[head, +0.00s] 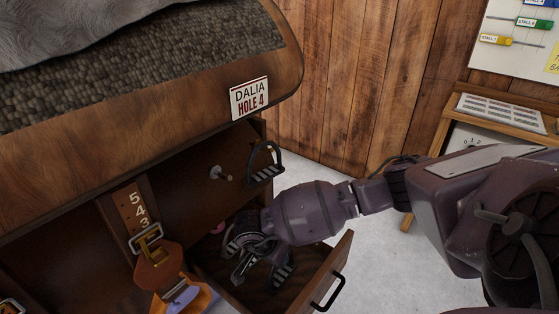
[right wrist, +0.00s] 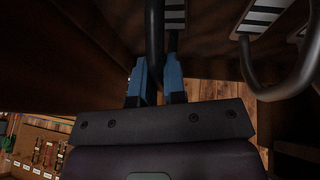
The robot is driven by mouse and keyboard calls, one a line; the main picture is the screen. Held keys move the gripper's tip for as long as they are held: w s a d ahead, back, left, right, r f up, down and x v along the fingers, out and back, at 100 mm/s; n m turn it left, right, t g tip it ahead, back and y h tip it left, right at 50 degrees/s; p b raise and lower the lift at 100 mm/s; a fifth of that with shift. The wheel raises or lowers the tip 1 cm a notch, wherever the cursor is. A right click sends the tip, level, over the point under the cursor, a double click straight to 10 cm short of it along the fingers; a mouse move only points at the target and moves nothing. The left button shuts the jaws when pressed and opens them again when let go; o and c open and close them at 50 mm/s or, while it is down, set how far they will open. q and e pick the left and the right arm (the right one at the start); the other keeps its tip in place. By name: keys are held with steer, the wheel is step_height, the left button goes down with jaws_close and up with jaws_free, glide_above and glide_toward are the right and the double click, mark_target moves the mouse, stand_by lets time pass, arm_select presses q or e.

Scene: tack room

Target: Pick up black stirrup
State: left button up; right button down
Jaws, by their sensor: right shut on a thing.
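My right gripper (head: 254,258) reaches down into an open wooden drawer (head: 325,272). In the right wrist view its two blue fingers (right wrist: 155,82) are shut on the dark side bar of a black stirrup (right wrist: 154,35), whose striped tread shows near the top edge. In the head view my gripper partly hides the stirrups, and striped treads (head: 283,274) show beside it. A second stirrup (right wrist: 283,92), a curved grey-black one, lies to the right in the right wrist view, apart from the fingers. My left gripper is in neither view.
Another black stirrup (head: 264,166) is on the cabinet above the drawer, beside a metal knob (head: 217,173). A wooden stand (head: 500,112) is at the right; pale floor lies between.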

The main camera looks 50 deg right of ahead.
arm_select(q)
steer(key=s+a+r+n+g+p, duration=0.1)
steer(key=p, duration=0.4)
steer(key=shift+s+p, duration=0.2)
steer(key=shift+p, duration=0.2)
arm_select(e)
step_height(320, 180, up, 20)
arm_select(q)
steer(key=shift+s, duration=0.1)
